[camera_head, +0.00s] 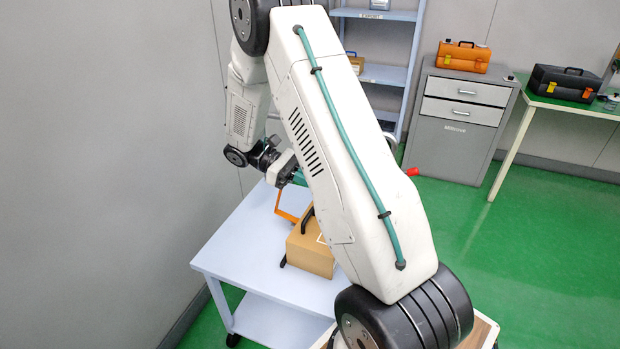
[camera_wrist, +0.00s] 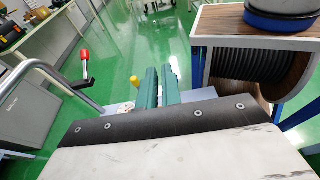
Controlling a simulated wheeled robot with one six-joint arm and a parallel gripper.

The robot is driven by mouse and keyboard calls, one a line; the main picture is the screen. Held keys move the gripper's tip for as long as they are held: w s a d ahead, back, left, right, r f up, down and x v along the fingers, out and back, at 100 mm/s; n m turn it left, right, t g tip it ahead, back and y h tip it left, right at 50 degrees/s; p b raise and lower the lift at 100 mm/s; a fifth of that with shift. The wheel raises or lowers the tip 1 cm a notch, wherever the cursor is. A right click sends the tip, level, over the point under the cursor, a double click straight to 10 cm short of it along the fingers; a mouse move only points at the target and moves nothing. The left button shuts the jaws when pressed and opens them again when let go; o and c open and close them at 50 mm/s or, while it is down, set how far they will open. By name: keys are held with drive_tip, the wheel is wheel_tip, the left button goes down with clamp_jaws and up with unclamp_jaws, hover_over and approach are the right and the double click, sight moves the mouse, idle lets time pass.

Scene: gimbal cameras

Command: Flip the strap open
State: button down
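A tan box-like case (camera_head: 312,254) stands on a pale blue cart (camera_head: 234,252) in the head view, partly hidden by my arm. An orange strap or bar (camera_head: 281,205) rises at its left back side, bent at an angle. Black fittings (camera_head: 307,219) show on the case. My gripper (camera_head: 298,176) is above and behind the strap, partly hidden by my arm. In the wrist view my two teal fingers (camera_wrist: 161,87) are close together with a narrow gap. A small yellow piece (camera_wrist: 134,81) shows just left of them; I cannot tell whether it touches.
The cart's metal handle rail (camera_wrist: 40,70) and a red-knobbed lever (camera_wrist: 85,57) are left in the wrist view. A wall lies left of the cart. A grey cabinet (camera_head: 449,140) with an orange toolbox (camera_head: 463,56) and a table with a black toolbox (camera_head: 563,83) stand behind.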

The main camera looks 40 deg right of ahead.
drive_tip(key=s+d+m+y, duration=0.4)
drive_tip(key=s+d+y, duration=0.2)
drive_tip(key=s, duration=0.2)
drive_tip(key=s+a+f+m+t+y, duration=0.1)
drive_tip(key=s+a+m+t+y, duration=0.1)
drive_tip(key=s+m+t+y, duration=0.55)
drive_tip(key=w+d+m+t+h, duration=0.1)
drive_tip(key=w+d+m+t, duration=0.45)
drive_tip(key=m+t, duration=0.5)
drive_tip(key=w+d+m+t+h, duration=0.2)
drive_tip(key=w+d+m+t, duration=0.35)
drive_tip(key=m, duration=0.75)
drive_tip(key=w+a+f, duration=0.1)
drive_tip(key=w+a, duration=0.2)
drive_tip(key=w, duration=0.3)
drive_tip(key=w+a+f+t, duration=0.1)
drive_tip(key=w+a+f, duration=0.1)
drive_tip(key=w+a, duration=0.2)
drive_tip(key=shift+w+f+m, duration=0.2)
drive_tip(key=shift+w+m, duration=0.2)
drive_tip(key=shift+w, duration=1.25)
